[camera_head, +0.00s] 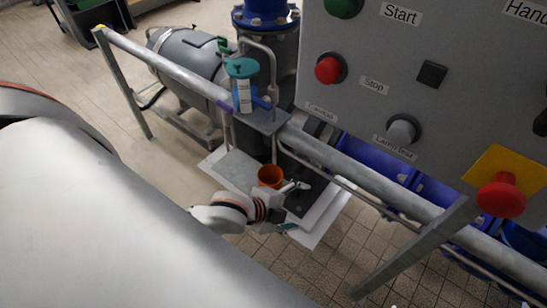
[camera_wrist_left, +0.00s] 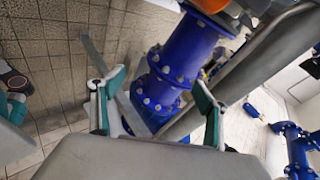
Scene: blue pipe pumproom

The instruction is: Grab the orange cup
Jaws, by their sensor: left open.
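The orange cup (camera_head: 271,176) stands upright beside the grey plate and dark surface below the pipe rail in the head view. My left gripper (camera_head: 295,205) is just in front of the cup and to its right, jaws open. Its wrist hides little of the cup. In the left wrist view the two teal-padded fingers of the left gripper (camera_wrist_left: 146,92) are spread, with nothing between them that I can tell is the cup. An orange patch at the top edge of that view cannot be identified. Teal and dark parts at its left edge may be my right gripper; its jaws are unclear.
A metal rail (camera_head: 350,165) runs diagonally behind the cup. A teal-lidded container (camera_head: 243,86) stands on a small shelf on it. The grey control panel (camera_head: 430,70) with buttons hangs at upper right. A blue flanged pipe (camera_wrist_left: 185,55) is close ahead in the left wrist view.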

